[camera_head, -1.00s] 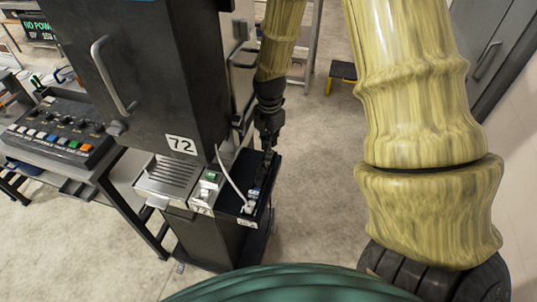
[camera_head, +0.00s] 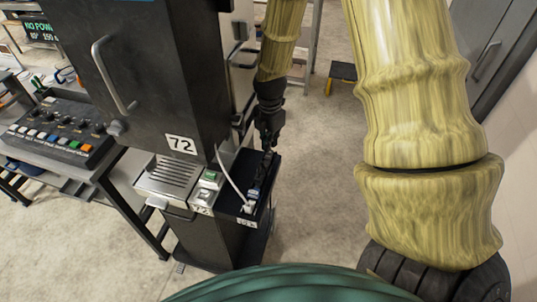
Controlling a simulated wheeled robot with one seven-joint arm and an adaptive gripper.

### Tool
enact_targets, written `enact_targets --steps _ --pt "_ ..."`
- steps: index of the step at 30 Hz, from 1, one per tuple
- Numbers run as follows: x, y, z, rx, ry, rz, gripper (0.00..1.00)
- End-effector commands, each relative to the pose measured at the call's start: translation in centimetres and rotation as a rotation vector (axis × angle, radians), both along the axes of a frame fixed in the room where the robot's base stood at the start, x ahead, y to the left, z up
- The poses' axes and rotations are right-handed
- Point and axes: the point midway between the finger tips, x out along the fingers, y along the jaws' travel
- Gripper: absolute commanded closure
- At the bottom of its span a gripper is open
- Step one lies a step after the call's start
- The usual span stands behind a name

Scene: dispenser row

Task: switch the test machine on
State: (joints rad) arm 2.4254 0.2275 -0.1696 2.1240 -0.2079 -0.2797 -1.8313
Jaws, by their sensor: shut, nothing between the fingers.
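The machine is a dark cabinet (camera_head: 150,85) with a vertical grey handle and a "72" plate (camera_head: 181,145). Below it, a metal shelf carries a small light panel with a green button (camera_head: 210,176) and a pale switch-like part (camera_head: 204,194). To its right is a black side unit (camera_head: 228,198) with a white cable (camera_head: 231,176) running to a small pale and blue part (camera_head: 250,204). My gripper (camera_head: 268,149) is shut and points down at the back of the side unit. Whether its tips touch anything there cannot be told.
A control box (camera_head: 60,130) with knobs and coloured buttons sits on a bench at left. A small display with green text (camera_head: 40,32) stands at the back left. A grey cabinet (camera_head: 490,55) is at the right.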

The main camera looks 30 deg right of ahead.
Motion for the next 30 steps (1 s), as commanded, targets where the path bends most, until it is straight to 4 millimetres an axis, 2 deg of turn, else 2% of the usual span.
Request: enact_targets --steps 30 --pt "0.0 0.0 -1.2 0.000 0.000 0.000 1.00"
